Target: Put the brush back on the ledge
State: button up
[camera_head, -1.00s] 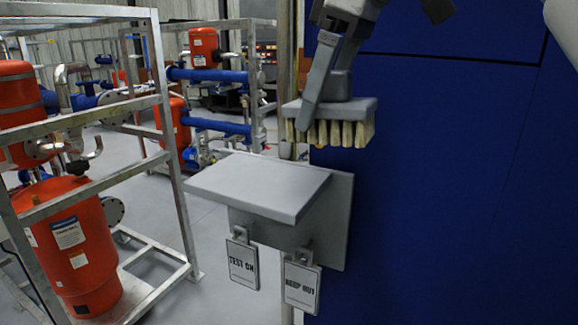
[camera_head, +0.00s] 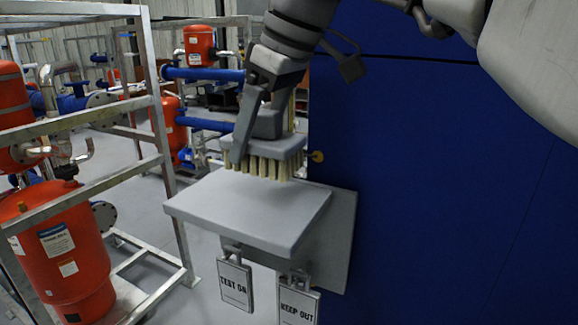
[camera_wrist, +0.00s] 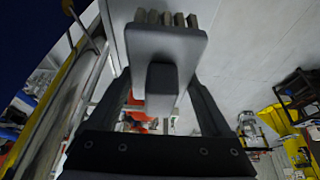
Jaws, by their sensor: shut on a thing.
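The brush has a grey block and pale bristles pointing down; its block (camera_head: 278,145) shows in the head view, over the back part of the ledge. My gripper (camera_head: 240,150) is shut on the brush's raised grip. The ledge (camera_head: 245,208) is a flat grey shelf on a grey plate beside the blue panel, and its top is bare. Whether the bristle tips touch the ledge or hang just above it, I cannot tell. In the wrist view the brush (camera_wrist: 165,45) sits between both fingers (camera_wrist: 160,95), bristles at the far end.
Two tags hang under the ledge, "TEST ON" (camera_head: 235,285) and "KEEP OUT" (camera_head: 298,303). A blue panel (camera_head: 430,200) stands to the right. A metal frame with red tanks (camera_head: 70,240) stands to the left, with open floor between it and the ledge.

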jog(key=a+f, duration=0.1)
jog(key=a, duration=0.2)
jog(key=shift+w+f, duration=0.4)
jog(key=shift+f, duration=2.05)
jog(key=o, duration=1)
jog(key=shift+r, duration=0.1)
